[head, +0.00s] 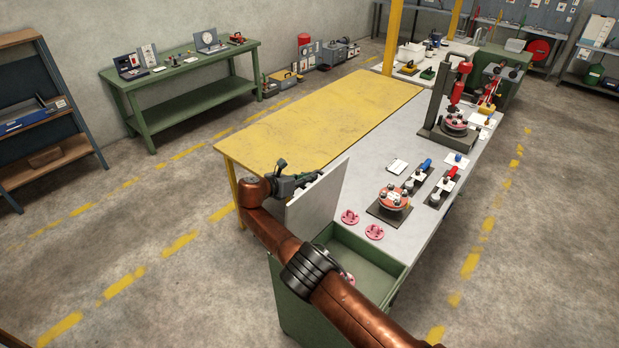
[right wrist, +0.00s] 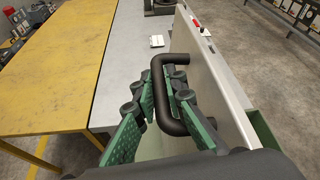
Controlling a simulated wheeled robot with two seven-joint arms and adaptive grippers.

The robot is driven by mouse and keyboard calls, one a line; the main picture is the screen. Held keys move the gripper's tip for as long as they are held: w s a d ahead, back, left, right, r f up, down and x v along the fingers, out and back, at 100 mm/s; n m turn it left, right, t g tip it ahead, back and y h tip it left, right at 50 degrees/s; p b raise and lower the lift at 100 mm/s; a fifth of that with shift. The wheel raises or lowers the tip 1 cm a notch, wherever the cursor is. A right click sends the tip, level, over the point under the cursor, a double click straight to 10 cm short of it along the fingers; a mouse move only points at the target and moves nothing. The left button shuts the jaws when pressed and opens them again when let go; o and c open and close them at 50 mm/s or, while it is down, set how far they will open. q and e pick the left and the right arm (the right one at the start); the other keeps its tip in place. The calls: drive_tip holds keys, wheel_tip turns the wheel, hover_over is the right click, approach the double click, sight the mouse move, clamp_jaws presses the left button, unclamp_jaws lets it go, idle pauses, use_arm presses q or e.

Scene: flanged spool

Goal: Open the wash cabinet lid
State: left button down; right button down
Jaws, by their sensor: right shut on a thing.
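The wash cabinet (head: 300,300) is a green box at the near end of the grey bench. Its pale lid (head: 318,198) stands steeply raised at the cabinet's left side, so the box is open at the top. The lid also shows edge-on in the right wrist view (right wrist: 212,75). A black bent handle (right wrist: 172,60) sticks out from the lid's outer face. My right gripper (head: 300,180), with green finger pads, is shut on this handle; the fingers lie on both sides of it in the right wrist view (right wrist: 166,100). My left gripper is not seen.
My right arm crosses over the cabinet and hides part of its inside. Pink flanged parts (head: 374,232) lie on the bench beside it, and one shows inside. A round fixture (head: 394,198) and a red press (head: 458,90) stand further back. A yellow table (head: 320,120) adjoins the bench.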

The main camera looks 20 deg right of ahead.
drive_tip(key=c, duration=2.4)
unclamp_jaws()
drive_tip(key=shift+f, duration=0.15)
drive_tip(key=o, duration=0.3)
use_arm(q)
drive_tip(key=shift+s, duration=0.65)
use_arm(e)
drive_tip(key=shift+o, duration=0.7)
drive_tip(key=shift+a, duration=0.1)
drive_tip(key=shift+s+a, duration=0.15)
drive_tip(key=shift+a, duration=0.55)
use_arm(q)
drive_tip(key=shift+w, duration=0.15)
use_arm(e)
drive_tip(key=v, duration=1)
drive_tip(key=shift+s+r, duration=0.35)
drive_tip(key=shift+a, duration=0.1)
